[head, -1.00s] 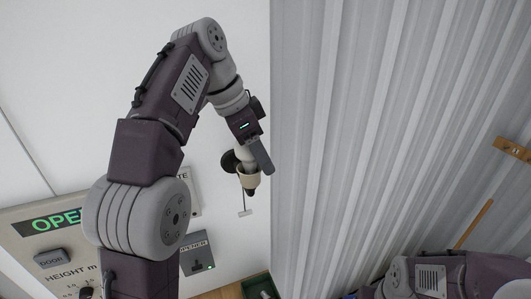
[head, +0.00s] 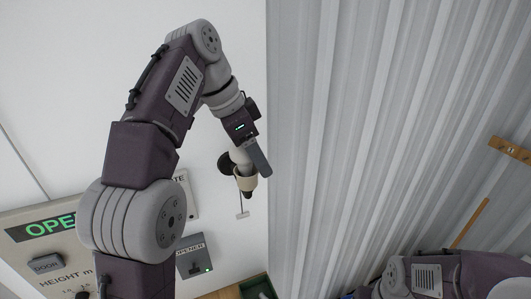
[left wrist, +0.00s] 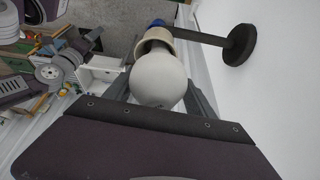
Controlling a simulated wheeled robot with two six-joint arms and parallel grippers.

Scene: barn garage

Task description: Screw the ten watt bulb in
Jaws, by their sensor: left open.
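A round white bulb (left wrist: 158,78) sits at the mouth of a cream socket (left wrist: 154,38) in the left wrist view; how far in it is seated cannot be told. The socket (head: 245,181) hangs tilted from a dark wall bracket (left wrist: 200,38). My left gripper (left wrist: 160,95) is open, with one finger on each side of the bulb. In the head view, its near finger (head: 259,157) partly hides the white bulb (head: 240,156) just above the socket. My right gripper is out of view; only part of the right arm shows at lower right. No wattage marking is readable.
The bracket's round dark plate (left wrist: 239,45) is fixed to the white wall. Below are an OPENER box (head: 190,256) and a sign panel (head: 45,245). Corrugated metal (head: 370,120) fills the right side. A cluttered area lies far below in the left wrist view.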

